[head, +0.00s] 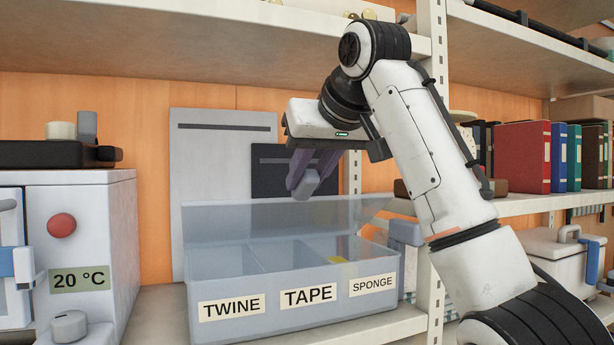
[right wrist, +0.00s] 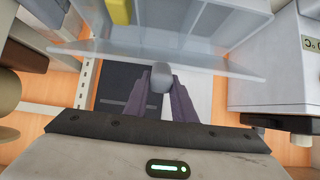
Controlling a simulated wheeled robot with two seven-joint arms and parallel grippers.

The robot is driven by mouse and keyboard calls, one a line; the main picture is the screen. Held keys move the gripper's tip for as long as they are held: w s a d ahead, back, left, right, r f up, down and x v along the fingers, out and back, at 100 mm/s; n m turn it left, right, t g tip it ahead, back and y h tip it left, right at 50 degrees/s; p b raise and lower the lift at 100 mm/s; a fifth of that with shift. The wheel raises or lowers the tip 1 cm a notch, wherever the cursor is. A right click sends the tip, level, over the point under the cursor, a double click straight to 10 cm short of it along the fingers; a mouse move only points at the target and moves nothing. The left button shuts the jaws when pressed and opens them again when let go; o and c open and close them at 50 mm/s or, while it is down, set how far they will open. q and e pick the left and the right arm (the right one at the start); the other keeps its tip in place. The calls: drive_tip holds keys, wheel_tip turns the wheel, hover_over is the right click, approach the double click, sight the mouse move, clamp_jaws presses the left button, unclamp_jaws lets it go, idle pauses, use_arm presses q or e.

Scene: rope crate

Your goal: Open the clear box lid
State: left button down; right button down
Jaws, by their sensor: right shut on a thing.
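The clear box (head: 262,325) stands on the shelf with its labels TWINE, TAPE and SPONGE facing me. Its see-through lid (head: 230,222) is raised and tilted, showing as a pane above the compartments; its edge also crosses the right wrist view (right wrist: 90,50). My right gripper (head: 308,180) is shut on the grey knob (head: 306,186) at the lid's upper edge. The purple fingers sit on both sides of this knob (right wrist: 161,77) in the right wrist view. A yellow piece (right wrist: 118,10) lies in the sponge compartment. My left gripper is not in view.
A white device (head: 100,215) with a red button and a 20 °C label stands to the left. A rack post (head: 437,100) and books (head: 522,157) are to the right. An upper shelf (head: 200,35) hangs above. Grey and dark panels lean behind the box.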

drive_tip(key=c, duration=1.5)
unclamp_jaws()
drive_tip(key=b+v, duration=0.2)
drive_tip(key=v, duration=0.8)
drive_tip(key=shift+s, duration=0.1)
